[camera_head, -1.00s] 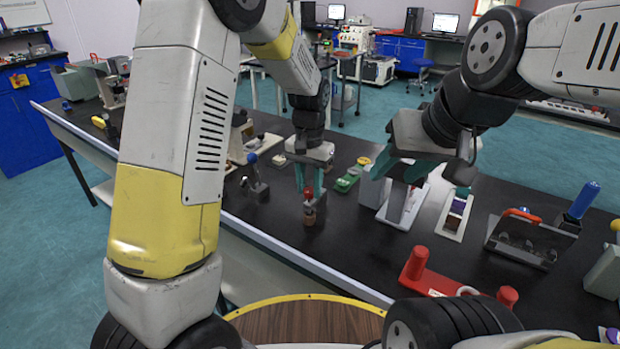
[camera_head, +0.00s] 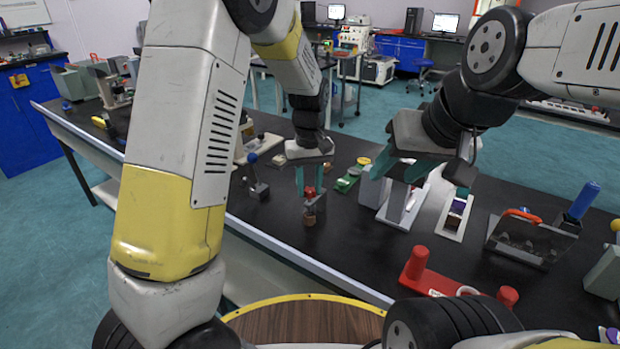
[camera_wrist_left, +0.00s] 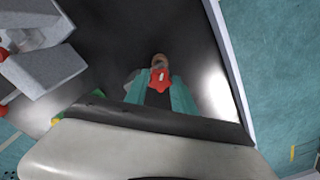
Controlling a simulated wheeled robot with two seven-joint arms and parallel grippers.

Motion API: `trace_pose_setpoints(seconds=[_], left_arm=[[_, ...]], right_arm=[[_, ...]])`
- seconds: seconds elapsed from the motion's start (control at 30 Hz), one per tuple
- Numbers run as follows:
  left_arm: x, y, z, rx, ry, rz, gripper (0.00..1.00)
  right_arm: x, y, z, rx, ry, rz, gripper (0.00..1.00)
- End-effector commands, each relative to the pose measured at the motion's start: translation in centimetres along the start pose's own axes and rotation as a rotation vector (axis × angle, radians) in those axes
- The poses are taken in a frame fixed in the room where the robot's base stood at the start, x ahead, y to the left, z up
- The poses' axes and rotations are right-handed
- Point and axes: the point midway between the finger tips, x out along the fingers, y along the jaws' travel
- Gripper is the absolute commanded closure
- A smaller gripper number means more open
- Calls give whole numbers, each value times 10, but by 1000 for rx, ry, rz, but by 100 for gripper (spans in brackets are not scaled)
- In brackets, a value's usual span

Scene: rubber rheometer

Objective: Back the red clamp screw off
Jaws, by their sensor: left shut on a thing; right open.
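The red clamp screw (camera_head: 309,191) tops a small upright clamp (camera_head: 310,214) with a brownish part, standing on the black bench. My left gripper (camera_head: 311,190) points down from above, its teal fingers on either side of the red screw and shut on it. In the left wrist view the red screw head (camera_wrist_left: 160,80) shows between the teal fingertips, with the brown part just beyond it. My right gripper (camera_head: 405,178) is open over the white and grey fixture to the right, apart from the clamp.
A green piece (camera_head: 347,181) lies behind and right of the clamp. A blue-knobbed stand (camera_head: 257,178) stands to its left. A red handled tool (camera_head: 430,279) lies at the front right, near an orange-handled rack (camera_head: 530,238). Bare bench surrounds the clamp's front.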

Motion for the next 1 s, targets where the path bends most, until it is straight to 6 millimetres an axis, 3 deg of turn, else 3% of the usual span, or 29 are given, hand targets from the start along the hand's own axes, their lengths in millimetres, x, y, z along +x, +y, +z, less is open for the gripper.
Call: trace_pose_setpoints(seconds=[0.23,0.5,0.87,1.0], left_arm=[[0,0,0,-22,0,0,100],[0,0,0,-350,1,0,100],[0,0,0,-407,0,0,100],[0,0,0,-557,1,-1,100]], right_arm=[[0,0,0,0,0,0,54],[0,0,0,0,0,0,54],[0,0,0,0,0,0,54],[0,0,0,0,0,0,54]])
